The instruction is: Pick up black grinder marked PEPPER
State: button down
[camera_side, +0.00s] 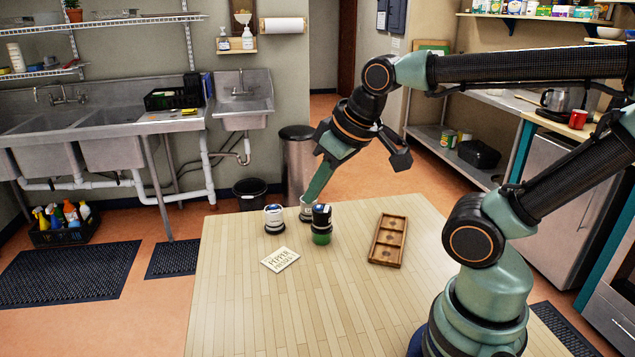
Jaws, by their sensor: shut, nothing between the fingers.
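One on the left (274,220) is whitish with a dark base.
A lettered card (280,260) lies in front of the grinders. A wooden tray with compartments (401,240) lies to their right. The wooden table (245,315) is otherwise clear at the front left. Sinks, a bin and shelves stand beyond the table.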

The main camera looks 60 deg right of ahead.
dwell(0.4)
jog(key=shift+c, duration=0.3)
grip_release()
